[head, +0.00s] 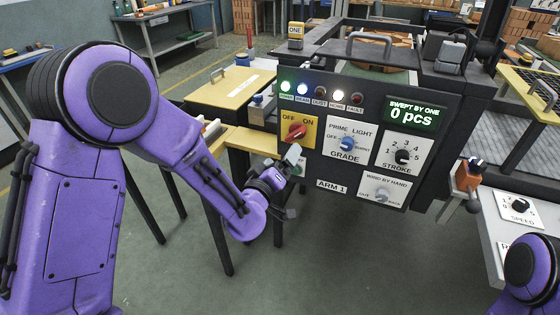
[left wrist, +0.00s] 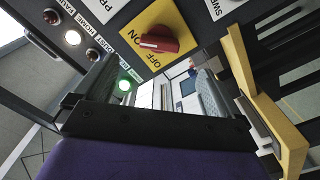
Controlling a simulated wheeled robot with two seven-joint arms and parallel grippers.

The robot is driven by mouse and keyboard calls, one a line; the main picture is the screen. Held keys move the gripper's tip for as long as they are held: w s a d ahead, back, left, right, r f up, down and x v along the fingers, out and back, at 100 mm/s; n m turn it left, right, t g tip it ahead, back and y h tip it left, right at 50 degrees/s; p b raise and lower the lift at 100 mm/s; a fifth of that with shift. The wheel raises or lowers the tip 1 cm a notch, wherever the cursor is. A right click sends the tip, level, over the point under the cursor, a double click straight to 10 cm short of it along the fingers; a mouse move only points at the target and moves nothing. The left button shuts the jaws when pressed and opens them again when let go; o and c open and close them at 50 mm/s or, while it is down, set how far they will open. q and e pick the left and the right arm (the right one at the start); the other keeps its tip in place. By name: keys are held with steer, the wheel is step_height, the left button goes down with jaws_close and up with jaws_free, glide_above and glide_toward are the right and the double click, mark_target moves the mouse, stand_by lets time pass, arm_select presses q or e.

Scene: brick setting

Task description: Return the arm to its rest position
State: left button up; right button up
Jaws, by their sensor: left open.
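My left arm comes in from the left of the head view, bent at the elbow. My left gripper (head: 290,183) is open in front of the lower left part of the black control panel (head: 313,165), just below the red OFF/ON knob (head: 296,131) on its yellow plate. In the left wrist view the two fingers of the left gripper (left wrist: 157,92) stand apart with nothing held between them. The red knob (left wrist: 160,44) shows beyond the fingers, apart from them. Part of my right arm shows at the lower right of the head view; its gripper is out of view.
The panel also carries a GRADE knob (head: 347,143), a STROKE knob (head: 402,156), a WIND BY HAND dial (head: 382,194) and a display (head: 412,114) reading 0 pcs. A yellow-topped table (head: 232,88) stands left of the panel. The grey floor below the panel is clear.

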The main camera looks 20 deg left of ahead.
arm_select(q)
steer(key=s+a+f+g+y, duration=0.1)
steer(key=s+a+f+g, duration=0.25)
steer(key=s+f, duration=0.45)
steer(key=s+a+f+m+g+y, duration=0.15)
steer(key=s+f+g, duration=0.35)
steer(key=f, duration=0.5)
steer(key=s+a+f+g+y, duration=0.1)
steer(key=s+a+f+g, duration=0.2)
steer(key=s+f, duration=0.6)
steer(key=s+a+f+g, duration=0.1)
steer(key=s+f, duration=0.2)
steer(key=s, duration=0.4)
steer(key=s+a+f+g, duration=0.1)
steer(key=s+f+g, duration=0.1)
steer(key=s, duration=0.4)
steer(key=shift+s+a+f, duration=0.25)
steer(key=shift+s+f, duration=0.15)
steer(key=shift+f, duration=0.35)
steer(key=shift+y, duration=0.25)
